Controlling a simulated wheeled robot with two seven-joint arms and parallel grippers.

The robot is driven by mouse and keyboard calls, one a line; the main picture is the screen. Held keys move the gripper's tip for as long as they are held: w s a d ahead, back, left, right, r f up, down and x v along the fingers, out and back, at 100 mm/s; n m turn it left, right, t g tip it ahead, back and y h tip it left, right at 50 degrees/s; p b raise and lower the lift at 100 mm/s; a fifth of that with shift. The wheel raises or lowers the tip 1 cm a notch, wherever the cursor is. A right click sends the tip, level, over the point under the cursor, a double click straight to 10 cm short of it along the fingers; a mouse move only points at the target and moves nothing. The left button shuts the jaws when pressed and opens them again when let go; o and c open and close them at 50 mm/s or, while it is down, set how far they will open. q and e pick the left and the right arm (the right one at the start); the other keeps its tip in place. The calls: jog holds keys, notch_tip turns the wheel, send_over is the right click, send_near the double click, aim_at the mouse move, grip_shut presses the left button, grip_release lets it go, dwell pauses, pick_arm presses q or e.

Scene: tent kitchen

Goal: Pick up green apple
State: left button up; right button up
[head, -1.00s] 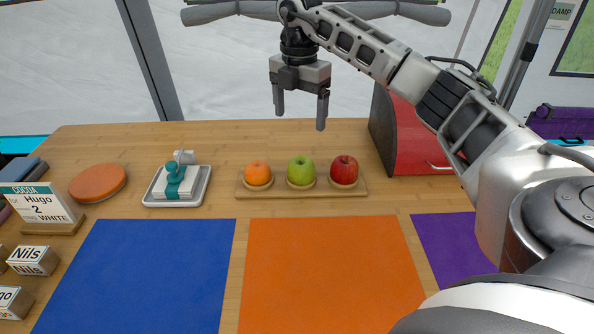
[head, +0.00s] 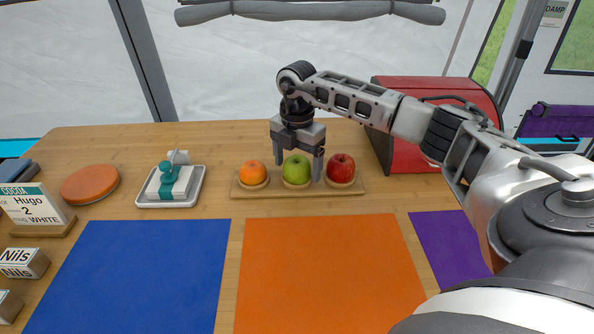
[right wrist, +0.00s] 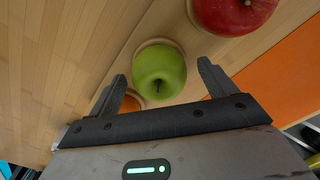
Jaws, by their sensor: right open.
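The green apple (head: 297,169) sits in the middle round holder of a wooden stand (head: 240,192), between an orange (head: 253,173) and a red apple (head: 341,167). My right gripper (head: 299,172) is open, pointing down, with its fingers around or just behind the green apple in the head view. In the right wrist view the green apple (right wrist: 160,72) lies ahead of and between the open fingers (right wrist: 165,84), with wood showing on both sides of it. I cannot tell whether a finger touches it. My left gripper is in no view.
A red bread box (head: 410,150) stands right of the stand. A white tray with a wrapped block (head: 170,185) and an orange-brown disc (head: 90,184) are to the left. Blue (head: 140,270) and orange (head: 320,270) mats lie in front, bare.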

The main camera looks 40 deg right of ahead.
jog(key=c, duration=1.1)
